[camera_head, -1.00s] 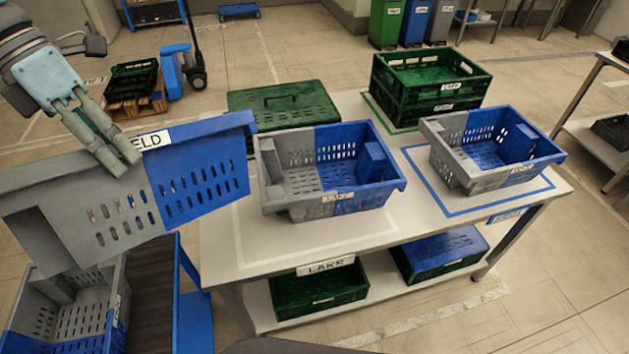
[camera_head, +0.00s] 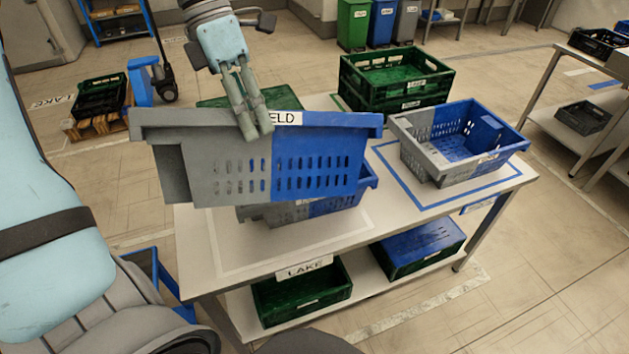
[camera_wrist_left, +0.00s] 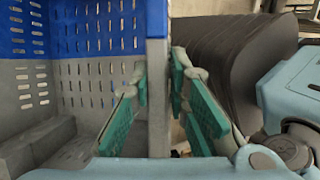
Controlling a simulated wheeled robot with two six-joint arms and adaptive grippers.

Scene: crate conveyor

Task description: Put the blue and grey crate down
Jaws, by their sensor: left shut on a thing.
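My left gripper (camera_head: 254,120) is shut on the near rim of a blue and grey crate (camera_head: 318,165), beside its partly covered label ending "ELD". The crate hangs roughly level above the white table (camera_head: 225,245), grey half left and blue half right. In the left wrist view the green finger pads (camera_wrist_left: 158,90) sit on both sides of the crate's wall (camera_wrist_left: 158,130). A second blue and grey crate (camera_head: 290,212) stands on the table, mostly hidden behind the held one. A third blue and grey crate (camera_head: 445,165) stands inside a blue outline at right. My right gripper is not in view.
Stacked green crates (camera_head: 395,85) stand at the table's back, and a green lid (camera_head: 225,103) shows partly behind the held crate. The lower shelf holds a green crate (camera_head: 300,292) and a blue-topped crate (camera_head: 420,248). The table's front left is bare.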

